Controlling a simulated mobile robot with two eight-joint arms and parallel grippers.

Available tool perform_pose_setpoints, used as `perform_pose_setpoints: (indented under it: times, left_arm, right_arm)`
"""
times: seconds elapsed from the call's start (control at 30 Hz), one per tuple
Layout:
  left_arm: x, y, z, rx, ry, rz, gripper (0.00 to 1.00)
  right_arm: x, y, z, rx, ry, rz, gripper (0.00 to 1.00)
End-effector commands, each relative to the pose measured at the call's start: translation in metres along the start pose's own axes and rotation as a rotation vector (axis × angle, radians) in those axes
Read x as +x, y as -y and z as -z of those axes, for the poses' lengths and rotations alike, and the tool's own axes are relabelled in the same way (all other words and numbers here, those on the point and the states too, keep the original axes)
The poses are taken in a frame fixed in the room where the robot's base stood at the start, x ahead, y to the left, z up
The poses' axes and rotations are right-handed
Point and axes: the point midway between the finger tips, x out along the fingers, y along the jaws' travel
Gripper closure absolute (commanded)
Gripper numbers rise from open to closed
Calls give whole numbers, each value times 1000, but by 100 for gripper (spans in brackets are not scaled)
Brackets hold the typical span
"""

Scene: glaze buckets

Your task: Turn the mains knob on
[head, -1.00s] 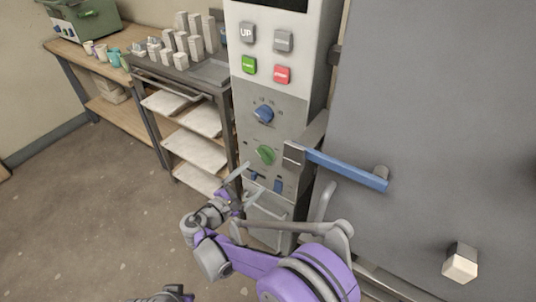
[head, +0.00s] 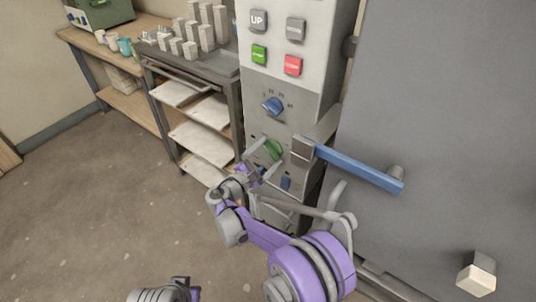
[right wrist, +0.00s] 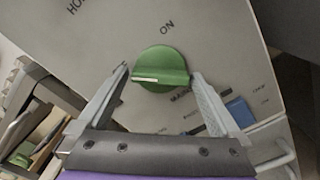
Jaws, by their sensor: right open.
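The green mains knob (head: 273,149) is on the lower front of the grey control panel, below a blue knob. In the right wrist view the green knob (right wrist: 160,62) has a raised bar with a white line at its left end. The line does not point at the ON mark above. A label below is partly hidden by a finger. My right gripper (right wrist: 161,76) is open, with one finger on each side of the knob; contact cannot be told. In the head view the right gripper (head: 265,158) is at the knob. My left gripper's jaws are out of view.
A blue door handle (head: 358,168) juts out just right of the knob, on the large grey door (head: 450,110). Blue switches (head: 286,183) sit below the knob. A rack with shelves (head: 200,143) stands to the left.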

Motion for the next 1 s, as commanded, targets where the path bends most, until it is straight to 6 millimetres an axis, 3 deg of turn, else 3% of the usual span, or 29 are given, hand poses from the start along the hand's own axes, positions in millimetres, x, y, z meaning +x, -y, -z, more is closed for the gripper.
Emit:
perform_pose_setpoints:
  times: [0.27,0.67,1.0]
  left_arm:
    - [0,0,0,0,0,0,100]
    - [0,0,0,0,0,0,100]
    - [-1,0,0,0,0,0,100]
  right_arm:
    - [2,0,0,0,0,0,0]
    - [2,0,0,0,0,0,68]
    - [2,0,0,47,0,0,71]
